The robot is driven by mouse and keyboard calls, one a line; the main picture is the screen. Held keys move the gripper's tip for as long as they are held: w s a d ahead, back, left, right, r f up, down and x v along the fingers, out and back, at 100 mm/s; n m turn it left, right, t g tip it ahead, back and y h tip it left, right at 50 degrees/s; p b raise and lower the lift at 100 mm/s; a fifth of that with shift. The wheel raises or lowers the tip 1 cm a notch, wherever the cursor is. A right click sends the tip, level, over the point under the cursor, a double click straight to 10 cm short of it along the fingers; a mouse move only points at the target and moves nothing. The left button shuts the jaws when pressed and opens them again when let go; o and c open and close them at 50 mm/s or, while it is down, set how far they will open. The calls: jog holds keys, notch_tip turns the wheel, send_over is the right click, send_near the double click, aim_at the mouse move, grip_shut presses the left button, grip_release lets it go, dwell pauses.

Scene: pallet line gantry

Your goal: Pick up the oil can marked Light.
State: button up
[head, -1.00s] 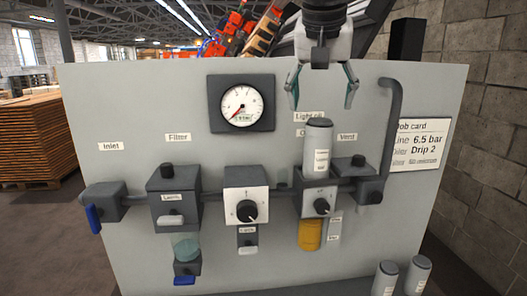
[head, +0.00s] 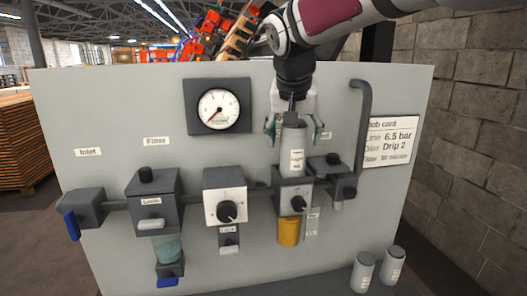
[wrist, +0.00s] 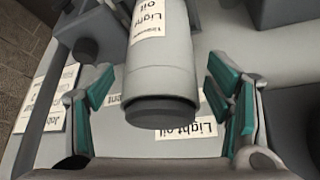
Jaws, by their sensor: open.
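The oil can marked Light (head: 292,152) is a grey cylinder with a dark cap and white label. It stands upright above the oiler block (head: 292,190) on the panel. In the wrist view the can (wrist: 162,65) reads "Light oil", and its dark-rimmed end faces the camera. My gripper (head: 294,128) is open at the can's upper end, with one teal-padded finger on each side. In the wrist view the open fingers (wrist: 160,98) flank the can with visible gaps. The can's lower end is hidden in the wrist view.
Two more grey cans (head: 362,272) (head: 391,266) stand at the lower right; their labels are unreadable. A bent pipe (head: 362,130) and vent block (head: 331,166) are close right of the can. The gauge (head: 219,108) is left. Amber bowl (head: 289,232) hangs below.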

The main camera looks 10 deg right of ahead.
jog(key=c, duration=1.6)
jog(key=shift+r, duration=0.1)
